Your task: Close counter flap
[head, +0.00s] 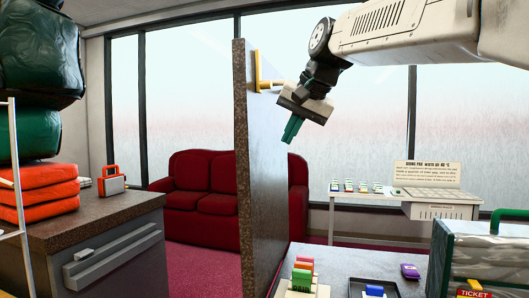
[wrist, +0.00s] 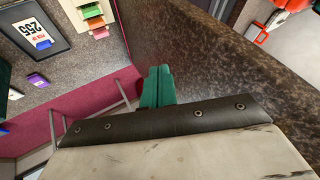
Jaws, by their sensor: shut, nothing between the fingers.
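The counter flap (head: 262,190) stands raised upright between two counter sections, its speckled narrow edge towards me and its grey face turned right. A yellow handle (head: 268,85) sticks out near its top on the right side. My gripper (head: 291,130) is to the right of the flap in the picture, below the handle, with its green fingers shut and empty, pointing down. In the wrist view the green fingers (wrist: 157,86) show close together beside the speckled flap (wrist: 215,55). I cannot tell whether they touch it.
The left counter (head: 95,222) holds folded orange bundles (head: 45,190) and a red box (head: 112,180). The right counter (head: 340,262) holds coloured blocks (head: 303,272), a dark tray (head: 373,289) and a purple item (head: 410,271). A red sofa (head: 205,190) stands behind the gap.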

